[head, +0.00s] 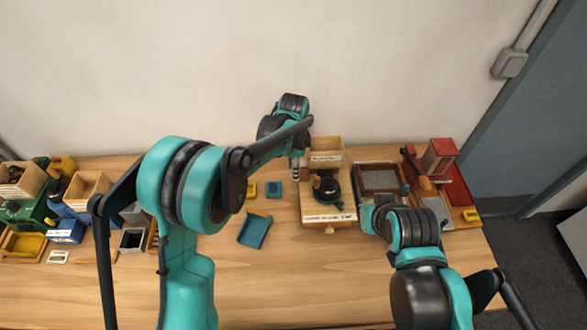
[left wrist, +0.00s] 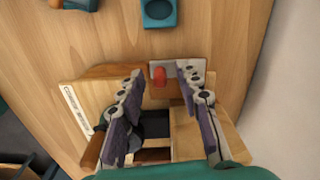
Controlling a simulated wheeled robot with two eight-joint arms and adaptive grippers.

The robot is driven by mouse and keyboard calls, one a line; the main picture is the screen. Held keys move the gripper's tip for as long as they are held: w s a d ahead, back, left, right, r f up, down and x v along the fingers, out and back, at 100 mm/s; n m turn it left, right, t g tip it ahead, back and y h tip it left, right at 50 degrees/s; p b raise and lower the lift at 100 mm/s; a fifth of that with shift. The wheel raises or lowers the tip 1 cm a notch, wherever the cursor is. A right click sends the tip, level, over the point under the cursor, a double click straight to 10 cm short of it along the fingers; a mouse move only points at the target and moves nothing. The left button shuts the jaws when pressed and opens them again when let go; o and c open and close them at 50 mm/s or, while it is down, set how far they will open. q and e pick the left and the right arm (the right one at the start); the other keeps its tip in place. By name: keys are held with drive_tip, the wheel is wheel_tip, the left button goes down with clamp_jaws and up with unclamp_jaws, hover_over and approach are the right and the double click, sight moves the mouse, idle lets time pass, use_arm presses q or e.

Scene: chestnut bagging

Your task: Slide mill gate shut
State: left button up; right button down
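The mill (head: 328,214) is a wooden box with a dark green round part on top and a pale label along its front; it stands mid-table. In the left wrist view the mill's wooden body (left wrist: 97,93) fills the lower middle. A grey gate plate (left wrist: 172,69) with a red knob (left wrist: 159,76) sticks out from its side. My left gripper (head: 295,172) is at the mill's left side. In the left wrist view its fingers (left wrist: 161,78) are spread on either side of the knob, with gaps. My right gripper's fingers are hidden behind my right wrist.
Bins crowd the far left. The front middle of the table is clear.

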use_arm(q)
clamp_jaws()
drive_tip(key=shift+d, duration=1.45)
unclamp_jaws()
drive_tip(key=shift+d, duration=0.1)
drive_tip(key=shift+r, duration=0.1)
wheel_tip(320, 180, up, 12)
